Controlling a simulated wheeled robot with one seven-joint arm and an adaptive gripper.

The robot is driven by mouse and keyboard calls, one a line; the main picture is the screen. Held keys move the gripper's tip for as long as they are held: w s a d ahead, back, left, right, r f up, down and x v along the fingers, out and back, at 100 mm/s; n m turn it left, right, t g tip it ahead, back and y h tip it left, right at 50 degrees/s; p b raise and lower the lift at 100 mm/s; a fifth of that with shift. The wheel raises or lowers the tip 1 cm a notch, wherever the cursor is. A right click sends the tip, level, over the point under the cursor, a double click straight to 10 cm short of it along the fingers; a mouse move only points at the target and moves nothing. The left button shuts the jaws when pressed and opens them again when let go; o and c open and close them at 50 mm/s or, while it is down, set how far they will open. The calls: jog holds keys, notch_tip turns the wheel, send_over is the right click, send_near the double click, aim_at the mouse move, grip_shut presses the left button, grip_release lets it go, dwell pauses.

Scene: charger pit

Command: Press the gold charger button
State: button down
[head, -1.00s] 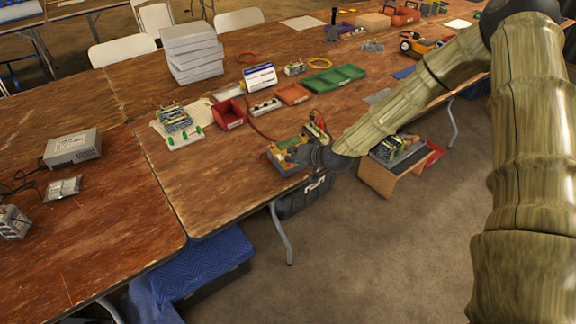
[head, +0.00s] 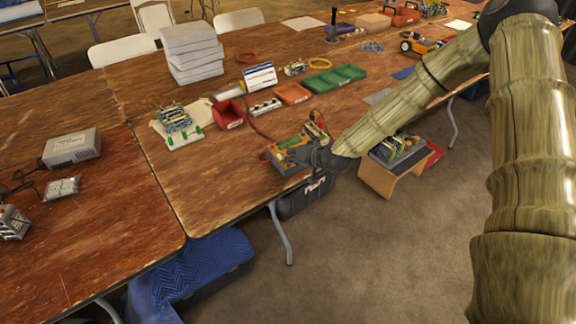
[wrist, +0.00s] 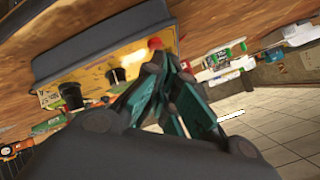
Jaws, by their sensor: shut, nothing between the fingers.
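The charger (head: 283,165) is a grey box with a yellow-gold top panel, near the front edge of the long wooden table. In the wrist view its gold panel (wrist: 92,78) shows two black posts or knobs (wrist: 72,95) and a red round part (wrist: 155,43). I cannot make out a separate gold button; my fingers cover part of the panel. My gripper (head: 308,153) is shut and empty at the charger's right side. In the wrist view the gripper's teal-padded fingers (wrist: 164,62) are together, in front of the panel beside the red part. Whether they touch it I cannot tell.
A red bin (head: 228,114), an orange tray (head: 292,94) and a green tray (head: 335,78) stand behind the charger. A circuit assembly on a white base (head: 185,137) is to the left. A black case (head: 303,198) lies below the table edge. Bare tabletop lies left of the charger.

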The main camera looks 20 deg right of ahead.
jog(key=shift+f+b, duration=0.35)
jog(key=shift+f, duration=0.05)
dwell(0.8)
jog(key=shift+r, duration=0.2)
jog(key=shift+s+r+p, duration=0.1)
jog(key=shift+r+p, duration=0.35)
jog(key=shift+r, duration=0.15)
jog(key=r+p, duration=0.2)
jog(key=r, duration=0.1)
jog(key=r+p, duration=0.1)
jog(key=r, duration=0.1)
jog(key=shift+s+d, duration=0.15)
jog(key=shift+s, duration=0.25)
dwell(0.7)
